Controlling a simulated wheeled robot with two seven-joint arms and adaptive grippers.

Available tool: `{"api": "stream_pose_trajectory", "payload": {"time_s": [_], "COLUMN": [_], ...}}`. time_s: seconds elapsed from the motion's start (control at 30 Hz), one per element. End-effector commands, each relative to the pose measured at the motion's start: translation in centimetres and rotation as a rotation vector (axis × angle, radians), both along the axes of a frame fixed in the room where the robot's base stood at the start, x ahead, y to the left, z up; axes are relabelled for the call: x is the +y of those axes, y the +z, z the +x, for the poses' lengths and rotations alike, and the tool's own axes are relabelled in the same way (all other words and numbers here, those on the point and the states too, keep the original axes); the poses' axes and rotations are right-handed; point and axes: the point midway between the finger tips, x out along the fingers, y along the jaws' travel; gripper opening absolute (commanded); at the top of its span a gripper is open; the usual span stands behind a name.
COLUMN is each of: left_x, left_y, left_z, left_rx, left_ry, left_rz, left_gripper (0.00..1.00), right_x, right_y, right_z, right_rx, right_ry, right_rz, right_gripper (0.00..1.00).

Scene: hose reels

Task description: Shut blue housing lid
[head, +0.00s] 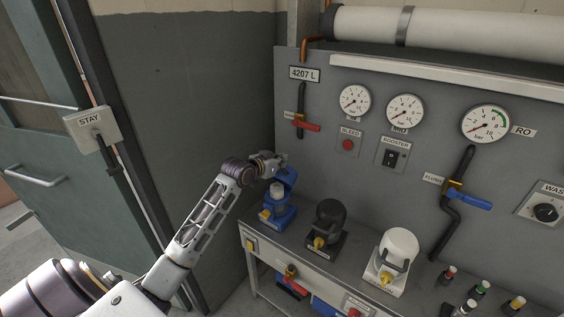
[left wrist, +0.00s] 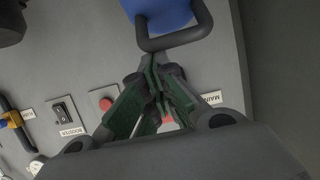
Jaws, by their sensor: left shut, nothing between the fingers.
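The blue housing (head: 279,214) stands at the left end of the bench. Its blue lid (head: 288,177) is raised and tilted up at the back, and a pale cylinder (head: 277,190) shows below it. My left gripper (head: 281,160) is at the top of the raised lid, partly hidden at this distance. In the left wrist view the left gripper (left wrist: 160,75) is shut and empty, its green finger pads together. The blue lid (left wrist: 160,12) and its dark loop handle (left wrist: 176,42) lie just beyond the fingertips; I cannot tell whether they touch. My right gripper is not in view.
A black housing (head: 329,219) and a white housing (head: 398,248), both closed, stand to the right on the bench (head: 345,265). The grey panel behind carries gauges, a red-handled valve (head: 306,124) and switches. A dark wall (head: 205,110) is at the left.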

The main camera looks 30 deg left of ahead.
Motion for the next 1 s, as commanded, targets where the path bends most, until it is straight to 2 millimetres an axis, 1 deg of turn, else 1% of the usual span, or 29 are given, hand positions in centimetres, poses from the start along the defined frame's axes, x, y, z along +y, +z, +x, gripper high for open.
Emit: {"api": "stream_pose_trajectory", "payload": {"time_s": [0.03, 0.33, 0.47, 0.57, 0.7, 1.0], "left_x": [0.0, 0.1, 0.1, 0.2, 0.2, 0.3], "left_y": [-0.5, -1.3, -1.7, -2.0, -2.3, -3.3], "left_z": [-0.2, -1.4, -2.0, -2.4, -3.0, -4.3], "left_rx": [-0.013, -0.106, -0.144, -0.171, -0.211, -0.291], "left_ry": [0.0, 0.001, 0.0, 0.0, 0.0, 0.0], "left_rz": [-0.001, -0.007, -0.01, -0.013, -0.017, -0.022], "left_gripper": [0.0, 0.0, 0.0, 0.0, 0.0, 0.0], "right_x": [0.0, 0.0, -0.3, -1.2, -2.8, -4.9], "right_y": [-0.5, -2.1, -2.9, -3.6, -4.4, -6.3], "right_z": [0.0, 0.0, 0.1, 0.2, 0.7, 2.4], "right_rx": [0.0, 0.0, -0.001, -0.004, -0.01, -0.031], "right_ry": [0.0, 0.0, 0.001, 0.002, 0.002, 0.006], "right_rz": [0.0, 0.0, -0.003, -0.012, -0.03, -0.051], "right_gripper": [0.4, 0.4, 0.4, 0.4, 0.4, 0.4]}}
